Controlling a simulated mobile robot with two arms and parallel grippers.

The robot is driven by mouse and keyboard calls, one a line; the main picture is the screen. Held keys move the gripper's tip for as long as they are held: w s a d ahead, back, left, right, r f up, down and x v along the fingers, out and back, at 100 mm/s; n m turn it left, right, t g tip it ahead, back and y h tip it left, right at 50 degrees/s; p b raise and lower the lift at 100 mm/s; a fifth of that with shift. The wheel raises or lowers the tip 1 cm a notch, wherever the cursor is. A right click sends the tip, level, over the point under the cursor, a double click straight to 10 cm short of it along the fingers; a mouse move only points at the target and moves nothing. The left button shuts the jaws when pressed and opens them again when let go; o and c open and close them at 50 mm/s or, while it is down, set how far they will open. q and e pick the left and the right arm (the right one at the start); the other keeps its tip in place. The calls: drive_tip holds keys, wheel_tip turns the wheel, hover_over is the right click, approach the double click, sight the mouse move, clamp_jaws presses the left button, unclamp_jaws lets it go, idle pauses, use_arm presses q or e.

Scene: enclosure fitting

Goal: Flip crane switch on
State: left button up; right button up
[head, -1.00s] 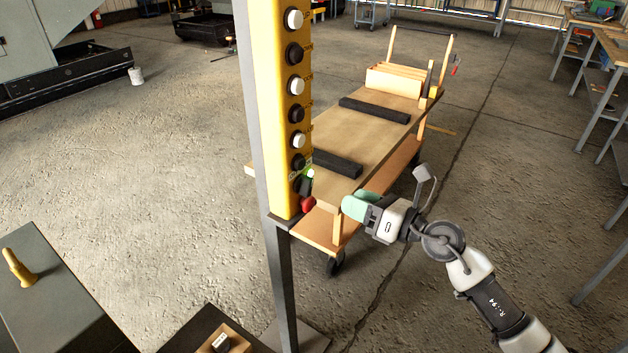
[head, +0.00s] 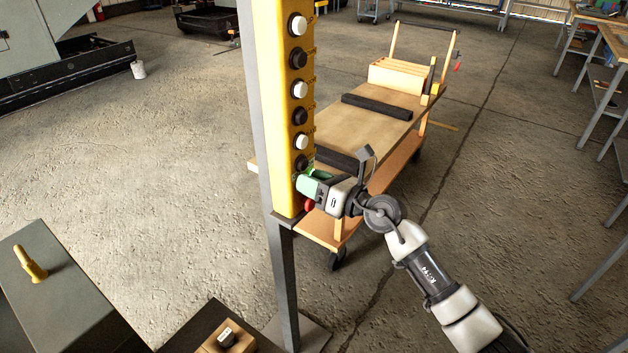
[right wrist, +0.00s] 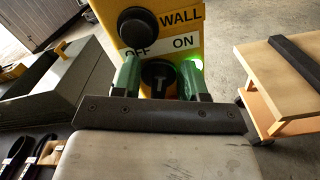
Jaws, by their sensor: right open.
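The yellow crane control box (head: 277,120) stands on a grey post, with a column of black and white buttons. The crane switch (right wrist: 158,76) is a round black knob under the OFF and ON labels in the right wrist view; I cannot tell which label it points to. My right gripper (head: 304,183) is at the lower part of the box. In the right wrist view its green fingers (right wrist: 160,78) are open, one on each side of the knob; contact is not clear. In the head view the gripper hides the switch. My left gripper is not in view.
A red button (head: 309,205) sits just below the gripper. A wooden cart (head: 375,125) with black bars stands close behind the box. A grey block with a yellow peg (head: 30,264) is at the lower left.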

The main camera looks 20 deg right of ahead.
clamp_jaws()
drive_tip(key=shift+d+r+m+p, duration=0.1)
drive_tip(key=shift+r+m+p, duration=0.1)
drive_tip(key=shift+m+p, duration=0.65)
drive_tip(key=shift+f+m+p, duration=0.15)
drive_tip(key=shift+m+p, duration=0.1)
drive_tip(key=shift+p, duration=0.35)
drive_tip(key=shift+f, duration=0.1)
unclamp_jaws()
